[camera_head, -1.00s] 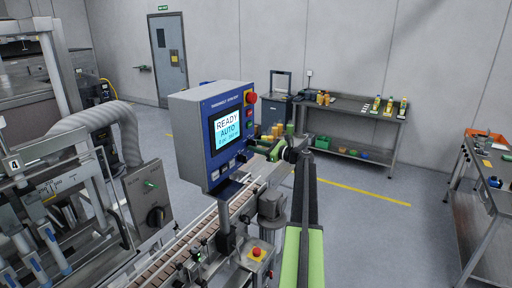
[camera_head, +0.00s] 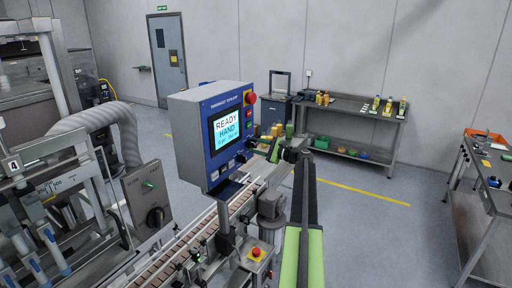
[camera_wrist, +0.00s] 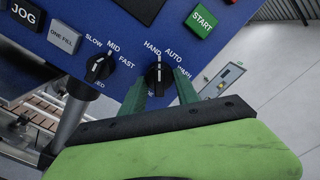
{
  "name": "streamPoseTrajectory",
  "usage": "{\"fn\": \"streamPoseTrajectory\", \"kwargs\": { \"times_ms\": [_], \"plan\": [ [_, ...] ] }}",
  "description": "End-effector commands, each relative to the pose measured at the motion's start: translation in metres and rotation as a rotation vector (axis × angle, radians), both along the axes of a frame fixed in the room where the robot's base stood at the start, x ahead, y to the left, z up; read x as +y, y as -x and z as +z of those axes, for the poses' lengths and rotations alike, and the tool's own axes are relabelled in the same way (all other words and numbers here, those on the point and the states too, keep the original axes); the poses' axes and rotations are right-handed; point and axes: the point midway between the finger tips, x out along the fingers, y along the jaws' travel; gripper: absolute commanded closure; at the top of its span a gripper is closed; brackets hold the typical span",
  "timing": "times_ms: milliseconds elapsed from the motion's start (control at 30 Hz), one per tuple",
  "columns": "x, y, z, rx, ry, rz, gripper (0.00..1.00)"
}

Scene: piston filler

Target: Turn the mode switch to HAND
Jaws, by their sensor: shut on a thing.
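The blue control panel (camera_head: 222,140) stands on a post beside the conveyor; its screen (camera_head: 227,128) reads READY and HAND. In the wrist view the black mode switch (camera_wrist: 158,76) is on the panel's lower part, under the labels HAND and AUTO, with its white mark near upright. My gripper (camera_wrist: 159,88) has its two green fingers shut on the switch, one on each side. In the head view my gripper (camera_head: 252,150) reaches the panel from the right; the switch is too small to make out there.
A second black knob (camera_wrist: 100,68) marked SLOW, MID and FAST is left of my fingers. The green START button (camera_wrist: 203,20) is above right. A red emergency stop (camera_head: 251,98) is at the panel's top right. The conveyor (camera_head: 185,240) runs below.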

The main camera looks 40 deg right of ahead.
Motion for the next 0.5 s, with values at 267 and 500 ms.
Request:
{"fn": "streamPoseTrajectory", "kwargs": {
  "times_ms": [267, 500],
  "plan": [
    [-0.0006, -0.0004, 0.0008, -0.030, 0.115, -0.001, 1.00],
    [-0.0010, -0.0002, 0.0009, -0.038, 0.151, -0.002, 1.00]
  ]
}}
